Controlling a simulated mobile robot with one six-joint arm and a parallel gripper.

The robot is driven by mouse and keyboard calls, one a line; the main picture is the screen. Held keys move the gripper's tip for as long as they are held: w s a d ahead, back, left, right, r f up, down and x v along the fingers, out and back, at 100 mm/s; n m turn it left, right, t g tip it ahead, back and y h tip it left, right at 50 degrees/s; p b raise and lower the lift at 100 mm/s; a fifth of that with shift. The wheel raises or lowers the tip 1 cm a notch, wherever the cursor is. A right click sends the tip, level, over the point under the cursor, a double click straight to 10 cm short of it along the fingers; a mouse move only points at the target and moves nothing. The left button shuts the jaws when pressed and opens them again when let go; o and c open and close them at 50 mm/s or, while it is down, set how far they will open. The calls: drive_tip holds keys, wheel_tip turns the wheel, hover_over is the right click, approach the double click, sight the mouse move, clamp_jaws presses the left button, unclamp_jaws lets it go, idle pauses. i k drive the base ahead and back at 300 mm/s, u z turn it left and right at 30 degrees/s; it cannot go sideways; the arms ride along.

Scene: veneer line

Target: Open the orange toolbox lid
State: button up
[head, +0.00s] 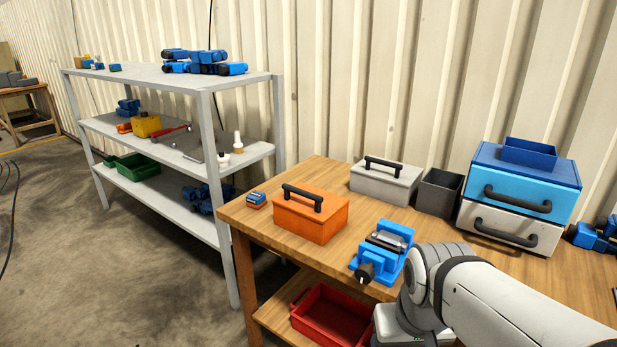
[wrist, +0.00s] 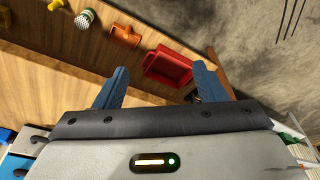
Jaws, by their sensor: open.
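The orange toolbox (head: 311,217) sits on the wooden workbench near its left end in the head view. Its lid is down, with a black handle (head: 303,196) standing on top. My arm reaches in from the lower right of the head view, to the right of the toolbox and apart from it; my gripper is outside that view. In the wrist view my gripper (wrist: 160,69) is open, its two blue fingers wide apart with nothing between them. I cannot make out the orange toolbox for sure in the wrist view.
A blue vise (head: 385,250) stands right of the toolbox, close to my arm. A grey toolbox (head: 385,183), a dark bin (head: 438,192) and a drawer unit (head: 520,200) stand behind. A small blue-orange item (head: 256,199) lies left. A red tray (head: 332,315) is on the shelf below.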

sight(319, 206)
drive_tip(key=z, duration=1.9)
drive_tip(key=k, duration=0.95)
drive_tip(key=u, duration=1.3)
drive_tip(key=i, duration=1.4)
drive_tip(key=u, duration=0.05)
